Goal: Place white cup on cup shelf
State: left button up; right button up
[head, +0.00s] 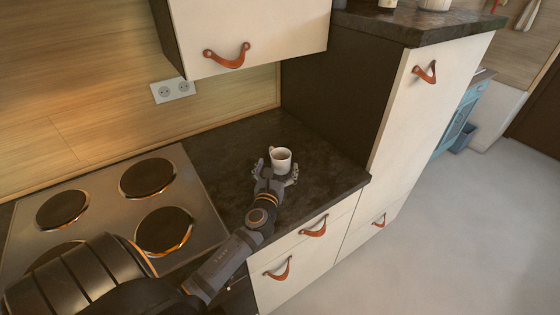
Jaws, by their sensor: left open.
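The white cup (281,159) stands upright on the dark countertop, right of the stove, with a dark inside or contents. My left gripper (278,173) is open, with its fingers spread at the near side of the cup, one to each side. Whether the fingers touch the cup cannot be told from this view. My right gripper is not in view. A cup shelf cannot be made out for certain; the wall cabinet (250,35) above shows only its closed white front with a leather pull.
The stove (110,205) with several round hotplates lies left of the cup. A tall cabinet (425,110) with a dark side panel stands at right, with items on its top. White drawers (300,250) with leather pulls sit below the counter (325,165). Open floor lies at right.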

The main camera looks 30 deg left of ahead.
aim_at(280, 156)
pick_arm(q)
jog(key=x, duration=0.4)
jog(key=shift+w+a, duration=0.15)
jog(key=shift+w, duration=0.15)
jog(key=shift+s+r, duration=0.1)
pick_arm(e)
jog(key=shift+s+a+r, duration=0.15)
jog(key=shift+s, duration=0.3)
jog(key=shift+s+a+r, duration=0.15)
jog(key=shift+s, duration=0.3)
pick_arm(q)
jog(key=shift+c, duration=1.3)
jog(key=c, duration=1.1)
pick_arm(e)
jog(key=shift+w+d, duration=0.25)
pick_arm(q)
jog(key=shift+r+p, duration=0.1)
jog(key=shift+p, duration=0.2)
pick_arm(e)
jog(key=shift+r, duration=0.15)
